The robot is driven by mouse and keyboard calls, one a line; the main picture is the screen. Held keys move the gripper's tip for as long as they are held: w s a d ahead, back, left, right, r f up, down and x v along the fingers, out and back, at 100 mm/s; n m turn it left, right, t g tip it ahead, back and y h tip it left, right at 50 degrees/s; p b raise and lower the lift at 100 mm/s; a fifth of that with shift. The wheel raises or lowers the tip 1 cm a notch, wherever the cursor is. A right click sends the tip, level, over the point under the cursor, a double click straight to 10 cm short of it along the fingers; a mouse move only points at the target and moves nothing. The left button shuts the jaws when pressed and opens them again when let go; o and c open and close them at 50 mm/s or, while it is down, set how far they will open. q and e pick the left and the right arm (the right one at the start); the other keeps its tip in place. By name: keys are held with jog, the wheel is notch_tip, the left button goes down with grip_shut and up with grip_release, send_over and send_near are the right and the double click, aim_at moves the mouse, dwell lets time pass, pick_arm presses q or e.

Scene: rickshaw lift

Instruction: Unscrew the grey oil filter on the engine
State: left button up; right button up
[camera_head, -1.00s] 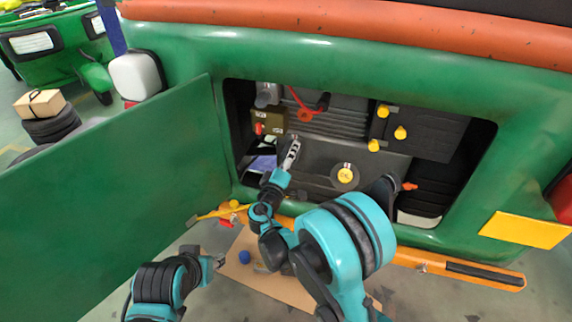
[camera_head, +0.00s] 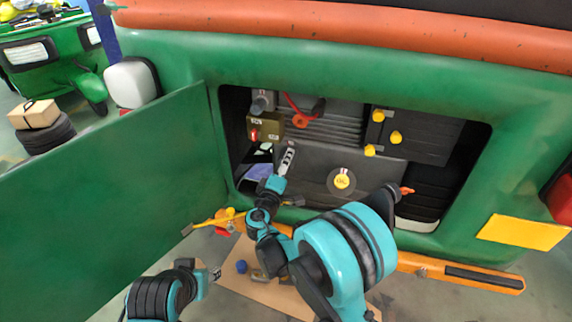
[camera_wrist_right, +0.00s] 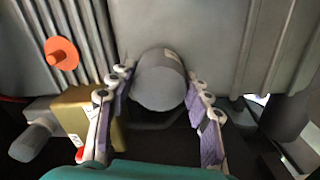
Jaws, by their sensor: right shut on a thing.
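The grey oil filter (camera_wrist_right: 160,82) is a short round cylinder with a pale label on the engine, in the middle of the right wrist view. My right gripper (camera_wrist_right: 160,108) has one finger on each side of it and is shut on it. In the head view my right gripper (camera_head: 287,160) reaches into the engine bay, and the filter is hidden there behind the fingers and dark parts. My left gripper (camera_head: 214,273) is low at the left, outside the bay and away from the engine; its fingers are too small to judge.
The open green door panel (camera_head: 110,185) stands at the left of the bay. Around the filter are a brown box (camera_head: 264,127), an orange-red cap (camera_head: 300,121) and a yellow cap (camera_head: 342,181). Below, a cardboard sheet (camera_head: 285,299) with a blue cap (camera_head: 241,266) lies on the floor.

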jog(key=shift+n, duration=0.7)
jog(key=n, duration=0.4)
jog(key=shift+b, duration=0.4)
jog(key=n, duration=0.3)
jog(key=shift+b, duration=0.35)
jog(key=shift+w+r+n, duration=0.1)
jog(key=shift+n, duration=0.4)
